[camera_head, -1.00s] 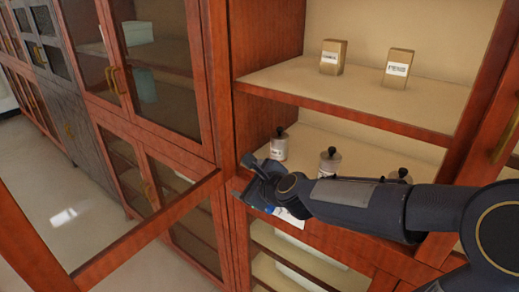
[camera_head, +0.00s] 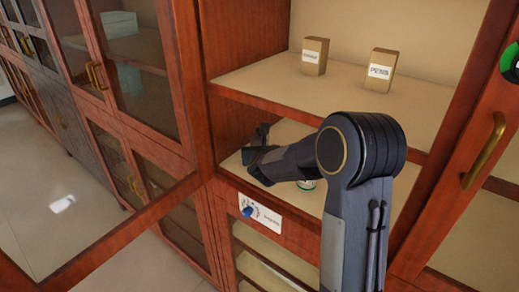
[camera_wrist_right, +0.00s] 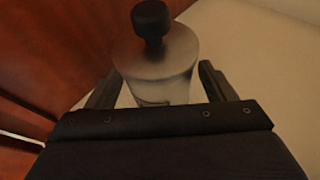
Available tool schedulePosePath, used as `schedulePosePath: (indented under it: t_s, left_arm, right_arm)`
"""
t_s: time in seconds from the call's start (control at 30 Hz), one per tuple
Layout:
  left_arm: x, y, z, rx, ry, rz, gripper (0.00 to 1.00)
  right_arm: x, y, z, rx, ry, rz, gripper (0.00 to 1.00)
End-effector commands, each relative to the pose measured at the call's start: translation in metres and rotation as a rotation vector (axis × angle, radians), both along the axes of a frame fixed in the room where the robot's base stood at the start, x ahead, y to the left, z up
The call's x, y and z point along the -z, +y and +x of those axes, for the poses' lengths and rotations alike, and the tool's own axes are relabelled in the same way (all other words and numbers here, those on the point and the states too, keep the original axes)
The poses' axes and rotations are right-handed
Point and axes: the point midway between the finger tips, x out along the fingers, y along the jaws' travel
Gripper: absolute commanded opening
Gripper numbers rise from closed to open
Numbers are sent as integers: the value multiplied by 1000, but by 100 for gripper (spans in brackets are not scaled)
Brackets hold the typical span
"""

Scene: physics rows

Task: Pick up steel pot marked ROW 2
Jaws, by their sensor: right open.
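A steel pot (camera_wrist_right: 160,62) with a black knob on its lid stands upright in the right wrist view. It sits between the two fingers of my right gripper (camera_wrist_right: 157,84), which is open around it. Any marking on its front is hidden or too dark to read. In the head view my right gripper (camera_head: 256,153) is inside the cabinet on the lower shelf and largely covers this pot. The lower part of another pot (camera_head: 306,184) shows just under my right forearm. My left gripper is not in view.
Two small tan boxes, one left (camera_head: 315,56) and one right (camera_head: 380,70), stand on the shelf above (camera_head: 340,92). The cabinet's side wall (camera_head: 232,122) is close to my right gripper. An open glass door stands at the lower left. A picture label (camera_head: 260,213) is on the shelf front.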

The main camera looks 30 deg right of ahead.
Motion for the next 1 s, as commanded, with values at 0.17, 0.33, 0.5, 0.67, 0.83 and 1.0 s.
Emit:
schedulePosePath:
  t_s: [0.17, 0.33, 0.5, 0.67, 0.83, 1.0]
  left_arm:
    - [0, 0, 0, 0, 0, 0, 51]
    - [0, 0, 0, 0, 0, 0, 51]
    - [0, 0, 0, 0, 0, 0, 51]
    - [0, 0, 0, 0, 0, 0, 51]
    - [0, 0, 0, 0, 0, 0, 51]
    - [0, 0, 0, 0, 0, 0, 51]
  right_arm:
    - [1, -2, 3, 0, -1, 0, 76]
    - [1, -1, 3, 0, -1, 0, 66]
    - [1, -1, 2, -1, 0, 0, 44]
    - [1, -1, 2, -1, 0, 0, 23]
    - [0, -1, 3, 0, -3, -1, 19]
    - [-3, -1, 3, 0, -4, -2, 19]
